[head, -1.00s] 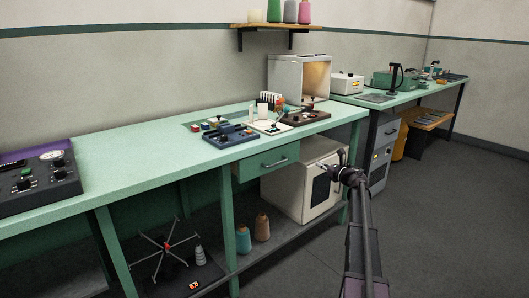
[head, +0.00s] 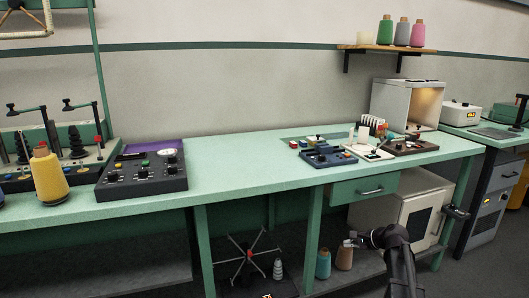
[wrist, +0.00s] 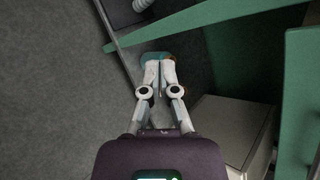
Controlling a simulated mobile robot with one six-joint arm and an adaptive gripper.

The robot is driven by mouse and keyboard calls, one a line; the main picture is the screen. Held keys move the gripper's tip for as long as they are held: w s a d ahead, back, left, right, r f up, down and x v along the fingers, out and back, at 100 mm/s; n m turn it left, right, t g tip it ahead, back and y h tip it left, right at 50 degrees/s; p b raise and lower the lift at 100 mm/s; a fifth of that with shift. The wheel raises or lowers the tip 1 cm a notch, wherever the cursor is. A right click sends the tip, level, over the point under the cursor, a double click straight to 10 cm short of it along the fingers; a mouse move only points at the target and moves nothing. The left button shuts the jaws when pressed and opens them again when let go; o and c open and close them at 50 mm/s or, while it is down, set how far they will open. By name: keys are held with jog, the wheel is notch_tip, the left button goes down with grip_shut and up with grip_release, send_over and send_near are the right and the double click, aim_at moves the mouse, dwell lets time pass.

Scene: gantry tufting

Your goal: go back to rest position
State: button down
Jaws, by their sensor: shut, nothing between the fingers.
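My gripper (head: 352,240) is in front of the green workbench (head: 240,170), below the level of its top and near the lower shelf. In the wrist view my gripper (wrist: 160,66) points down with its two fingers together and nothing between them. Behind the fingertips in the wrist view are a teal and an orange patch, probably the cones on the lower shelf. The arm comes up from the lower right in the head view.
The bench carries a dark control panel (head: 142,172), a yellow thread cone (head: 48,176), a blue tray (head: 328,157) and a lit booth (head: 405,102). Below are a teal cone (head: 323,264), a white cabinet (head: 408,214) and a yarn winder (head: 248,256). Dark floor lies in front.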

jog(key=s+a+f+n+g+h, duration=0.2)
jog(key=s+a+n, duration=0.3)
jog(key=s, duration=0.3)
jog(key=s+a+f+n+g+h, duration=0.3)
jog(key=s+a+n, duration=0.15)
jog(key=s, duration=0.35)
jog(key=s+a+f+n+g+h, duration=0.2)
jog(key=s+a+n, duration=0.3)
jog(key=s, duration=0.4)
notch_tip(320, 180, up, 32)
jog(key=n+p, duration=0.1)
jog(key=p, duration=3.1)
jog(key=shift+d+f, duration=0.15)
jog(key=shift+d, duration=0.3)
jog(key=shift+n, duration=0.25)
